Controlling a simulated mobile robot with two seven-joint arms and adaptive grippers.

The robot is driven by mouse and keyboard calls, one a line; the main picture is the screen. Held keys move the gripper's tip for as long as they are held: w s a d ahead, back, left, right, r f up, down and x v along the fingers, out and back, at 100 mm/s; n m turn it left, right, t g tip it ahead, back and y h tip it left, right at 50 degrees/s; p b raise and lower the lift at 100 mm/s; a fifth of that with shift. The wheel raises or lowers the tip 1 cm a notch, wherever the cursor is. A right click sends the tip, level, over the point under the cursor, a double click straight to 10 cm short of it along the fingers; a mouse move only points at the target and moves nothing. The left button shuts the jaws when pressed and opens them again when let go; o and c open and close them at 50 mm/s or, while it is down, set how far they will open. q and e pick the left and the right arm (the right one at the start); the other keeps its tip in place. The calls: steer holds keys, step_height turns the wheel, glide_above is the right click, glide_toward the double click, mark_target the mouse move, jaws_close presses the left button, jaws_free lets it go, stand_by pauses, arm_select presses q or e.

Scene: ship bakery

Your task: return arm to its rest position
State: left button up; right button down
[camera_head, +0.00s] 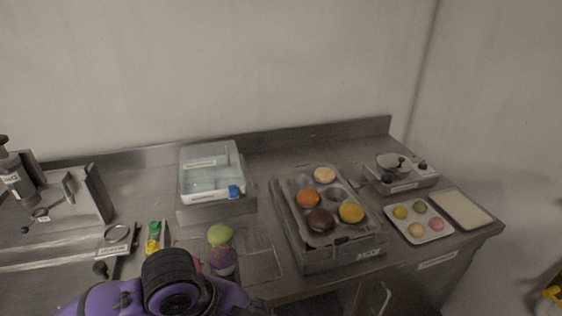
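A purple arm of mine with a thick dark round joint fills the bottom edge, left of centre. Its gripper cannot be made out, and neither gripper shows clearly. Just beyond the arm, a green round piece (220,235) and a purple round piece (223,262) are at the counter's front, close to the arm in the picture. Whether the arm touches them cannot be told. The arm hides part of the counter's front.
A clear-lidded box (211,172) stands behind. A raised tin (305,238) holds several round pastries. A tray of coloured pieces (428,236), a pale tray (461,209) and a scale (399,186) are at right. Tools, including a round-headed one (116,233), lie at left.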

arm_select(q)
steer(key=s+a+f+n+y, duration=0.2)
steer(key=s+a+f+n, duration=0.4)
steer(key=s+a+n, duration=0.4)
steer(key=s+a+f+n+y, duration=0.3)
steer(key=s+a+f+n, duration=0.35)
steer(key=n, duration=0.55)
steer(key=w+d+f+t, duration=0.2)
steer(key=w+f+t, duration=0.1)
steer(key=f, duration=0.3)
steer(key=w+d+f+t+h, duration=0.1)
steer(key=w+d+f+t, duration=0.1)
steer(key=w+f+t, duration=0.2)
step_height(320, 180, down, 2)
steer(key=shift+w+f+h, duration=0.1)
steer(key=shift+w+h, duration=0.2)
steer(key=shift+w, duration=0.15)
